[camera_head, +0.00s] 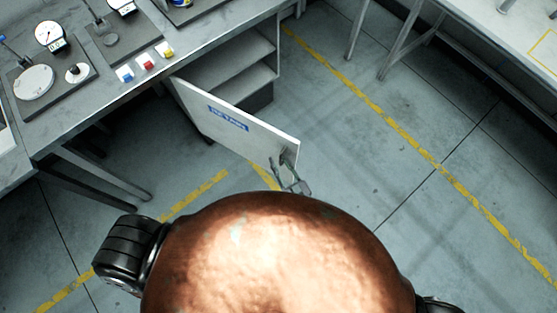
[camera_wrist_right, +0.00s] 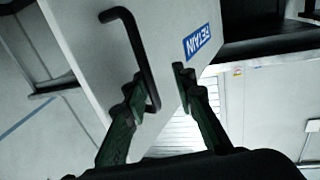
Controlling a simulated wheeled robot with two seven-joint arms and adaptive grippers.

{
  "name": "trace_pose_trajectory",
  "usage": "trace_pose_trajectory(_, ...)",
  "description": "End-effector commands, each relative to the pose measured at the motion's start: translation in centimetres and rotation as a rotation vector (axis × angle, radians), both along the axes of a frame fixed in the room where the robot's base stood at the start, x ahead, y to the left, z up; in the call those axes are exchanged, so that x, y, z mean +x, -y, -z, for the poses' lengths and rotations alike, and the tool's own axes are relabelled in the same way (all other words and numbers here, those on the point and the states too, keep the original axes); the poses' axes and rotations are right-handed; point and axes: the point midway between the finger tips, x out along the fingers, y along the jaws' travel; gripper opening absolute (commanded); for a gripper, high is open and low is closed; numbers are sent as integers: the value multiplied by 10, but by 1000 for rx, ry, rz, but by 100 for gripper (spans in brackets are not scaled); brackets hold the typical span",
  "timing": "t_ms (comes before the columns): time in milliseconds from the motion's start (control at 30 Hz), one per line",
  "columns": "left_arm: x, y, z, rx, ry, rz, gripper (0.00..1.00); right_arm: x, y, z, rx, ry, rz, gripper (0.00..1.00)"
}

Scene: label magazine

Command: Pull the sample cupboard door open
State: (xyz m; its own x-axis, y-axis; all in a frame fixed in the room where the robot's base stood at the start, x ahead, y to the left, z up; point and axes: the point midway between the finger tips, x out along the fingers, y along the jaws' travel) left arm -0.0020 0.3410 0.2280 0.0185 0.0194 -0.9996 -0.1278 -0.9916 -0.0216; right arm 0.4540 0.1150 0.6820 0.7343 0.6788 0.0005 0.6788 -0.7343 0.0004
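The sample cupboard door (camera_head: 232,125) is white with a blue RETAIN label (camera_head: 229,117) and stands swung well out from the cupboard (camera_head: 237,72), whose shelves show. In the right wrist view the door (camera_wrist_right: 165,45) carries a black bar handle (camera_wrist_right: 137,45). My right gripper (camera_head: 291,180) is at the door's free edge in the head view. In the right wrist view its fingers (camera_wrist_right: 160,88) are spread apart, with the lower end of the handle between them; whether they touch it I cannot tell. My left gripper is not in view.
The grey bench (camera_head: 190,45) above the cupboard holds gauges and several small coloured blocks. Another table (camera_head: 480,20) stands at the upper right. The floor (camera_head: 370,130) right of the door is clear, with yellow lines.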

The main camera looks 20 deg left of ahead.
Motion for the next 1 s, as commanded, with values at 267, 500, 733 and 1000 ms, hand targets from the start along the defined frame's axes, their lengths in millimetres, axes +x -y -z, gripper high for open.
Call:
trace_pose_trajectory(267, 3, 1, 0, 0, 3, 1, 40, -35, 33, 2, -3, -4, 1, 25)
trace_pose_trajectory(500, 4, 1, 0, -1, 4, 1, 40, -69, 64, 1, -2, -4, 1, 25)
trace_pose_trajectory(733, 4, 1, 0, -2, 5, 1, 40, -85, 78, 1, -1, -1, 1, 25)
trace_pose_trajectory(1000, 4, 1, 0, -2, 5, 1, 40, -86, 80, 0, -1, -1, 1, 25)
